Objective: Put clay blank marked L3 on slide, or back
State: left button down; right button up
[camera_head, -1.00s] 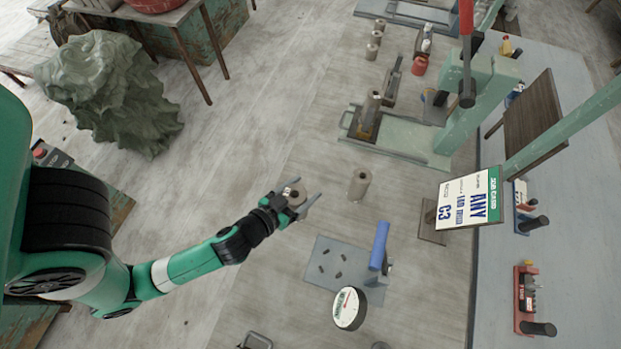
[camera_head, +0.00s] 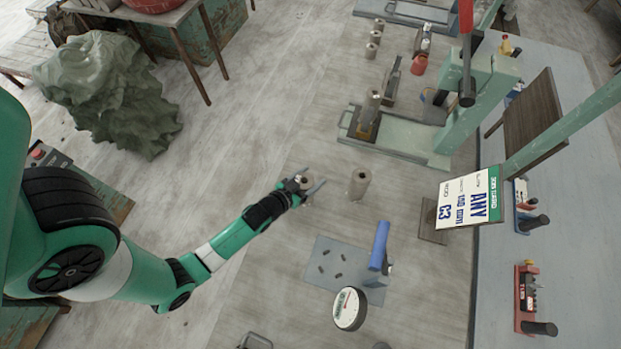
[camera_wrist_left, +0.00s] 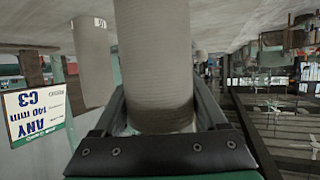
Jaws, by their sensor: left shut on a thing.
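My left gripper (camera_head: 305,186) is shut on a grey cylindrical clay blank (camera_wrist_left: 155,60). In the wrist view this blank stands between the two fingers and runs up out of the picture; no mark on it is readable. In the head view, I cannot tell whether its base touches the table. A second clay blank (camera_head: 358,184) stands upright just right of the gripper, apart from it. It also shows in the wrist view (camera_wrist_left: 92,65), with a small mark too unclear to read. A further blank (camera_head: 370,104) stands on the green press's base (camera_head: 410,139). My right gripper is not in view.
Several blanks (camera_head: 374,38) stand at the back. A sign card (camera_head: 470,201) reading "ANY" and "C3" stands at right. Bare table lies left of the press.

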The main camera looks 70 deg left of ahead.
pick_arm(q)
jog(key=shift+w+r, duration=0.1)
jog(key=shift+r, duration=0.05)
grip_release()
jog(key=shift+f, duration=0.2)
jog(key=shift+r, duration=0.2)
jog(key=v, duration=1.2)
jog(key=shift+f, duration=0.15)
